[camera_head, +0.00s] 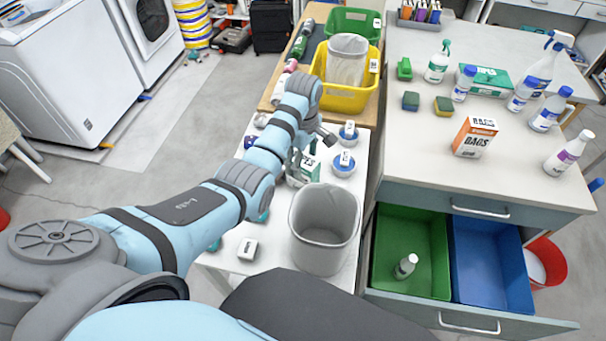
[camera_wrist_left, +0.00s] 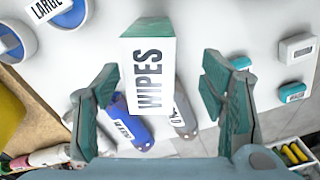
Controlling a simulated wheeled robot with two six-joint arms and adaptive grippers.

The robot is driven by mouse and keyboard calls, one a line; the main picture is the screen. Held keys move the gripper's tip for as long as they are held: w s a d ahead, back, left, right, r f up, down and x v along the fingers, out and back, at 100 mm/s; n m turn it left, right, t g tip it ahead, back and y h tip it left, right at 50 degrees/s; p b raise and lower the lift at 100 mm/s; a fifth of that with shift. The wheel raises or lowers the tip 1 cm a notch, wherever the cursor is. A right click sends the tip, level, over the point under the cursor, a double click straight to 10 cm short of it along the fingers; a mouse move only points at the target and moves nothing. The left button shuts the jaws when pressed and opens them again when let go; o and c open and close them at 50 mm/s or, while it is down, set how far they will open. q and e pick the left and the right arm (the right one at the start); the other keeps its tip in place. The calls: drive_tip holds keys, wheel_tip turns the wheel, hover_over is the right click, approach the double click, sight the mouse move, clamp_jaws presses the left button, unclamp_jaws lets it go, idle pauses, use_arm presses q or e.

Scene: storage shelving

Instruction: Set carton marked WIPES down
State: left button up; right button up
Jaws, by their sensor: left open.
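The carton marked WIPES (camera_wrist_left: 152,75) is white with a green top edge. In the left wrist view it is between the two fingers of my left gripper (camera_wrist_left: 160,82), with visible gaps at the sides. The fingers are spread and not closed on it. In the head view the carton (camera_head: 309,169) appears on the white table (camera_head: 268,205), partly hidden by my left arm. My left gripper (camera_head: 312,148) is over it, largely hidden by its own wrist. My right gripper is not in view.
A grey bin (camera_head: 323,230) stands close in front of the carton. Blue-and-white bowls (camera_head: 343,164) sit to its right. A small white box (camera_head: 248,249) lies nearer the front. The counter at right has an open drawer holding a green bin (camera_head: 411,236) and a blue bin (camera_head: 490,262).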

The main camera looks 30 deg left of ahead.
use_arm(q)
drive_tip(key=f, duration=0.2)
drive_tip(key=w+f+b, duration=0.1)
drive_tip(key=f, duration=0.4)
drive_tip(key=shift+w+a+b, duration=0.25)
drive_tip(key=shift+a+b, duration=0.1)
drive_tip(key=shift+b, duration=0.05)
drive_tip(key=shift+s+r, duration=0.2)
drive_tip(key=shift+r, duration=0.05)
drive_tip(key=shift+c, duration=1.3)
drive_tip(key=c, duration=0.8)
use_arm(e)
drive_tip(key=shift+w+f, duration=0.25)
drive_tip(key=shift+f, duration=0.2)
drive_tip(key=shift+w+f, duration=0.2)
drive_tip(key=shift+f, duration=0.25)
use_arm(q)
drive_tip(key=shift+c, duration=0.3)
